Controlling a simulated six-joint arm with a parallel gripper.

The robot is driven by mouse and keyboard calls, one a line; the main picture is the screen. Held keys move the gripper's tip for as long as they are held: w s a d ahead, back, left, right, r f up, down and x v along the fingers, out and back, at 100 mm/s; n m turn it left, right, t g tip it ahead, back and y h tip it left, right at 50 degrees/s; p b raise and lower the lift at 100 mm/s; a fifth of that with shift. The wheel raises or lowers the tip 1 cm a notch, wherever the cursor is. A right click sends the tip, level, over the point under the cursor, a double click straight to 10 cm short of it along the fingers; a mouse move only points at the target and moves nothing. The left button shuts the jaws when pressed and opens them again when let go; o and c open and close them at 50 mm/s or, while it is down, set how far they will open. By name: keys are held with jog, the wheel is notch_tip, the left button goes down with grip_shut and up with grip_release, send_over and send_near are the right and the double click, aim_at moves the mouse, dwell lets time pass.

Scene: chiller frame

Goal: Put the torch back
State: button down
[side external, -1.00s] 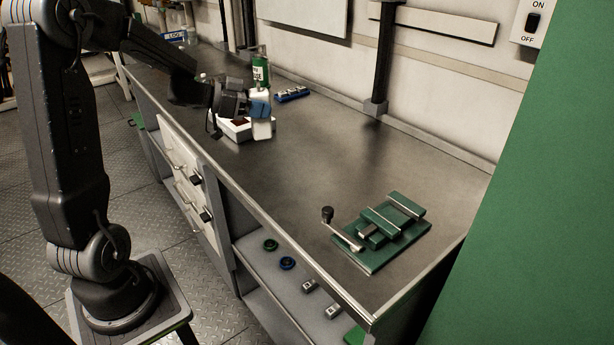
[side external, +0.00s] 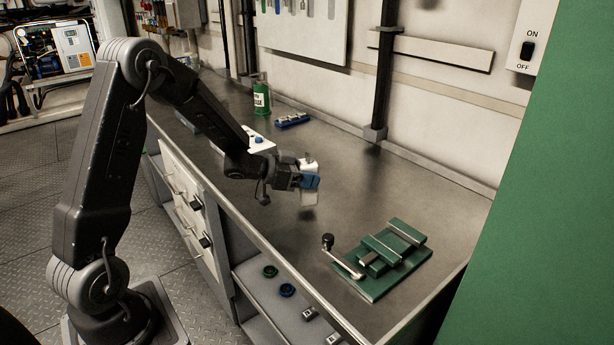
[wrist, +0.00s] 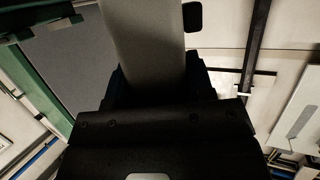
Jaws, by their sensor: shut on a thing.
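My gripper (side external: 309,181), with blue fingers, is shut on a pale, upright, elongated thing (side external: 309,198), which seems to be the torch. It is held over the middle of the bench, left of the green vise, and stands out above and below the fingers. Whether its lower end touches the bench is hard to tell. In the wrist view the torch (wrist: 145,40) is a broad grey-white column rising from between the dark fingers. A place marked for the torch cannot be made out.
A green vise (side external: 385,262) with a crank handle is on the right of the bench (side external: 365,185). Bare bench lies between rack and vise.

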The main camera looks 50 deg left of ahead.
jog(key=shift+f, duration=0.2)
jog(key=shift+f, duration=0.15)
jog(key=shift+f, duration=0.35)
jog(key=shift+f, duration=0.15)
jog(key=shift+c, duration=2.4)
grip_release()
